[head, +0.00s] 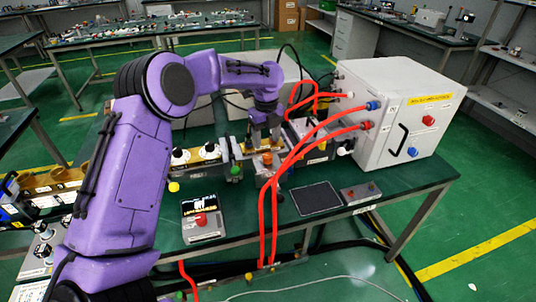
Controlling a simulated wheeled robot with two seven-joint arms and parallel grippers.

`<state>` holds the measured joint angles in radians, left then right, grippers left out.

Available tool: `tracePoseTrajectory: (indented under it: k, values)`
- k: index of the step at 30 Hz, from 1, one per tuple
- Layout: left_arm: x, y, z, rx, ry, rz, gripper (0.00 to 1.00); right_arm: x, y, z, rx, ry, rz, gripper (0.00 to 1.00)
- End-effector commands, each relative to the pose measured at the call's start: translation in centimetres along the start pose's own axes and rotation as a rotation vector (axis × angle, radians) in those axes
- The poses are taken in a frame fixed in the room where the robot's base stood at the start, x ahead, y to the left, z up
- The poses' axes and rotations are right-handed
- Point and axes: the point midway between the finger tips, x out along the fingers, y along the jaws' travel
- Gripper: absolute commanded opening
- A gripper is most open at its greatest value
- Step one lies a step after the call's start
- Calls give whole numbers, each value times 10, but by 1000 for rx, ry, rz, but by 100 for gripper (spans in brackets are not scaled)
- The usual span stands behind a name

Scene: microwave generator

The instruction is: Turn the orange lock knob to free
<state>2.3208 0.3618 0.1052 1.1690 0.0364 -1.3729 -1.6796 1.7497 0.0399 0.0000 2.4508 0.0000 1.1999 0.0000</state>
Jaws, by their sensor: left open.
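A small orange knob (267,158) sits on the equipment row in the middle of the green-topped bench. My left gripper (262,145) points down just above and behind the orange knob, at the end of my purple arm. Its fingers are small in the head view but are apart. I cannot tell whether they touch the knob. The knob's marking and turned position are too small to read. My right gripper is not in view.
Red hoses (318,137) loop from the white cabinet (405,110) close to the right of the knob and hang over the bench front. A green knob (235,171) stands to the left. A dark pad (316,198) and a box with a red button (201,219) lie in front.

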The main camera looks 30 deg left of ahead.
Motion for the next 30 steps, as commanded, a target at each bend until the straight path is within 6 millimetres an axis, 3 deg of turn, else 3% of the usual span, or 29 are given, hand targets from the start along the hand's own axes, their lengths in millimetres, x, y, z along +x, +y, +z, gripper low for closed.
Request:
tracePoseTrajectory:
  k: [3, 9, 19, 20, 24, 25, 30]
  values:
    - [28, 0, -1, 0, 3, 5, 60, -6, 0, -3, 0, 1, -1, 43]
    - [60, 0, 0, -1, 1, 2, 60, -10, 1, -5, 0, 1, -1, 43]
    - [70, 0, 0, -1, 0, 0, 60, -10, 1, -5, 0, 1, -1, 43]
    - [70, 0, 0, -1, 0, 0, 57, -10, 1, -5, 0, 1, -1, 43]
    - [69, 0, 0, -1, 0, 0, 12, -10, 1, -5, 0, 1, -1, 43]
    - [69, 0, 0, -1, 0, 0, 4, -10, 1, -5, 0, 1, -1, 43]
    - [69, 0, 0, -4, 0, 0, 4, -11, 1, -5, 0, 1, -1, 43]
